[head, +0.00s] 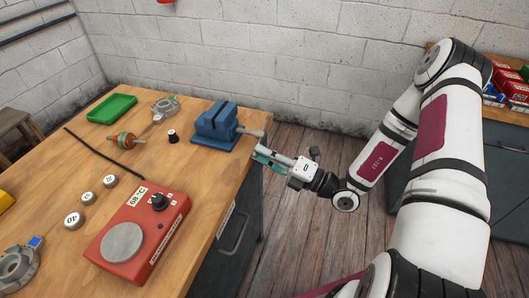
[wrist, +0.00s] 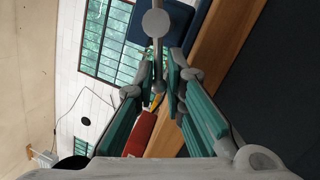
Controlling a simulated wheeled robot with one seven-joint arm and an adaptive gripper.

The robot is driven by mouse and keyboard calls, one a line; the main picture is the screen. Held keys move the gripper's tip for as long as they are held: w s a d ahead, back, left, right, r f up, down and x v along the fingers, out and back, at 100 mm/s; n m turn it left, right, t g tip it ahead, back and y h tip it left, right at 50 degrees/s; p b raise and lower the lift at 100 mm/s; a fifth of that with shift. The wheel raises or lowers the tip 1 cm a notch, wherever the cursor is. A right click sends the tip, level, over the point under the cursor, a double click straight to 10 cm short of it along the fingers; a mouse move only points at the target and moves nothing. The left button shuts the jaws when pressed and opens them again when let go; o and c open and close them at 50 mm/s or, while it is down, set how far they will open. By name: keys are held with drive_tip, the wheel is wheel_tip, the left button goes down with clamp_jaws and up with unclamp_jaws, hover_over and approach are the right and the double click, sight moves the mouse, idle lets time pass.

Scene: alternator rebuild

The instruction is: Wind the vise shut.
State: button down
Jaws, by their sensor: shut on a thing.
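The blue vise (head: 212,124) stands on the wooden workbench near its right edge. Its screw reaches out past the edge toward my gripper. In the wrist view the screw's round grey end (wrist: 155,23) is near the top, with the thin handle bar (wrist: 158,62) running down from it to a small ball end. My gripper (head: 262,156) is beside the bench edge, at the screw's outer end. In the wrist view its teal-padded fingers (wrist: 160,80) are closed in on either side of the bar, shut on it. The exact jaw gap of the vise is too small to tell.
The workbench (head: 190,170) holds a red hot plate (head: 140,235), a green tray (head: 111,108), a copper-wound rotor (head: 122,140), metal housings and several small round parts. A dark cabinet (head: 405,170) stands behind my arm at the right. The floor between is clear.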

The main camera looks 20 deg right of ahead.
drive_tip(key=shift+s+a, duration=0.1)
drive_tip(key=c, duration=1.8)
unclamp_jaws()
drive_tip(key=shift+r, duration=0.1)
drive_tip(key=shift+o, duration=0.2)
drive_tip(key=v, duration=1.2)
